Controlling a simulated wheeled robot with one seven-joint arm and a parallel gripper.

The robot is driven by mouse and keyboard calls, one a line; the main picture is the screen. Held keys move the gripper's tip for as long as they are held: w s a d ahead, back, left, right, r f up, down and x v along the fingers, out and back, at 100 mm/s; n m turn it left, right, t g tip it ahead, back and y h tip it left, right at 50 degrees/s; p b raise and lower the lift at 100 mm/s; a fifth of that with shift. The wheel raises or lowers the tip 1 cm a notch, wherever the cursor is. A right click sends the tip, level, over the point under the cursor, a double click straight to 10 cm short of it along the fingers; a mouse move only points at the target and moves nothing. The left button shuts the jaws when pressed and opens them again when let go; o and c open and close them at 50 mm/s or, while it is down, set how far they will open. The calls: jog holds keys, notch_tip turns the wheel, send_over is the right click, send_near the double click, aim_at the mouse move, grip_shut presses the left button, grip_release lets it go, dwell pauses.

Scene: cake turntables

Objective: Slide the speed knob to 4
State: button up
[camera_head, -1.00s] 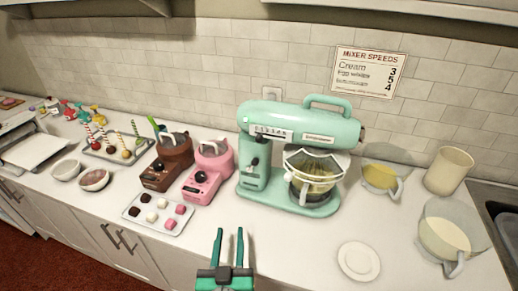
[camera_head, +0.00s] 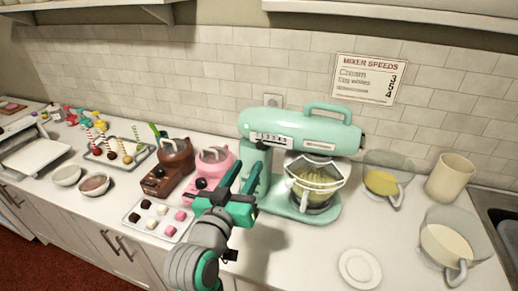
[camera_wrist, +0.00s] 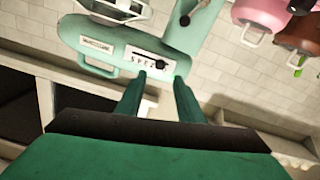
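The mint-green stand mixer (camera_head: 300,125) stands on the counter with its head down over a bowl. A numbered speed scale (camera_head: 274,139) runs along the side of its head. A small dark knob (camera_head: 262,145) sits at the scale's lower left; the wrist view shows this knob (camera_wrist: 160,64) at one end of the slot. Which number it marks is too small to tell. Another dark knob (camera_wrist: 185,20) is on the mixer's column. My gripper (camera_head: 246,168) is open and empty, in front of the column and below the scale, apparently not touching the mixer.
A pink machine (camera_head: 212,165) and a brown one (camera_head: 170,165) stand close to the left. A sweets tray (camera_head: 150,230) lies in front of them. A white plate (camera_head: 360,268) and a yellow-filled bowl (camera_head: 385,185) are at right. A mixer-speeds sign (camera_head: 368,77) hangs above.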

aim_at(259, 148)
jog(key=x, duration=0.9)
jog(key=shift+w+d+f, duration=0.1)
jog(key=shift+w, duration=0.2)
jog(key=shift+c, duration=0.7)
grip_shut()
